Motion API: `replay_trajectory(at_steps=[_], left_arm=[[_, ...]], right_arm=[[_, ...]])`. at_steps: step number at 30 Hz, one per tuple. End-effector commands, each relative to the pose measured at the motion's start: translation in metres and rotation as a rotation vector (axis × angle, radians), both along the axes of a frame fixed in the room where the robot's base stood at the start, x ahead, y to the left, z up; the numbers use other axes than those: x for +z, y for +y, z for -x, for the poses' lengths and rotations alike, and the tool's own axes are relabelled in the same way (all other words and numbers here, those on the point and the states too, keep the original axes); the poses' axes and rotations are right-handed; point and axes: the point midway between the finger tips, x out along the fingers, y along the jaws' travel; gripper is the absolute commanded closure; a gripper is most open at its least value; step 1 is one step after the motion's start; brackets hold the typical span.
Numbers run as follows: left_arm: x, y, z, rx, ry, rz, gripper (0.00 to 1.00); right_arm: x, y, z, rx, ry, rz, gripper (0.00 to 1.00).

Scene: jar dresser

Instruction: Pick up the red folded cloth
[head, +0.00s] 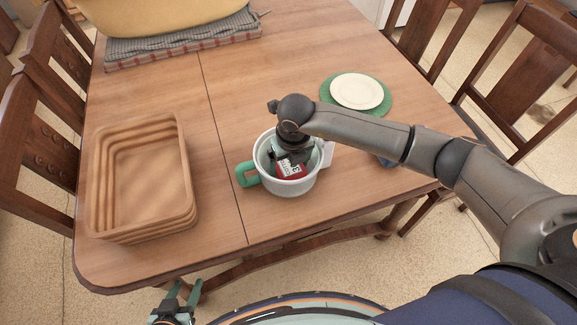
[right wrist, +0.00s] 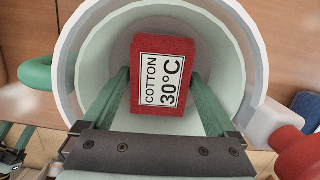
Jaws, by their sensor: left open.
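The red folded cloth (right wrist: 163,75) lies inside a white round pot (head: 290,187) with a green handle (head: 247,175). Its white label reads "COTTON 30°C". In the head view the cloth (head: 291,170) is partly covered by my right gripper (head: 283,160), which reaches down into the pot. In the right wrist view the green fingers of my right gripper (right wrist: 160,75) stand on both sides of the cloth, close to its edges. I cannot tell whether they press on it. My left gripper (head: 188,287) is open and empty, low in front of the table.
A brown ribbed tray (head: 188,200) stands at the table's left. A white plate (head: 357,91) on a green mat (head: 325,96) is behind my right arm. A yellow basin (head: 160,15) sits on a checked cloth (head: 185,45) at the back. Chairs flank the table (head: 225,215).

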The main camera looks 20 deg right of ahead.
Motion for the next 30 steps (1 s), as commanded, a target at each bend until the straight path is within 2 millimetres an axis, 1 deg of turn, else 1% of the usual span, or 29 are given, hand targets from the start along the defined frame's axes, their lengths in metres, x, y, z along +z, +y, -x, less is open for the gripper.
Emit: replay_trajectory(at_steps=[1, 2, 15, 24, 26, 30], left_arm=[[0.000, 0.000, 0.000, 0.000, -0.001, 0.000, 0.50], [0.000, 0.000, 0.000, 0.000, -0.001, 0.000, 0.50], [0.000, 0.000, -0.001, 0.001, -0.002, 0.000, 0.50], [0.001, 0.000, -0.001, 0.002, -0.002, 0.000, 0.50], [0.001, 0.000, -0.001, 0.002, -0.002, 0.000, 0.50], [0.001, 0.000, -0.001, 0.001, -0.002, 0.000, 0.50]], right_arm=[[0.000, 0.000, 0.000, 0.000, 0.000, 0.000, 0.15], [0.000, 0.000, 0.000, 0.000, 0.000, 0.000, 0.18], [0.001, 0.000, 0.000, -0.001, 0.000, 0.000, 0.67], [0.003, 0.000, 0.000, -0.001, -0.001, 0.000, 0.67], [0.006, 0.000, -0.001, -0.001, -0.002, -0.001, 0.67], [0.021, 0.000, -0.001, -0.001, -0.004, -0.001, 0.67]])
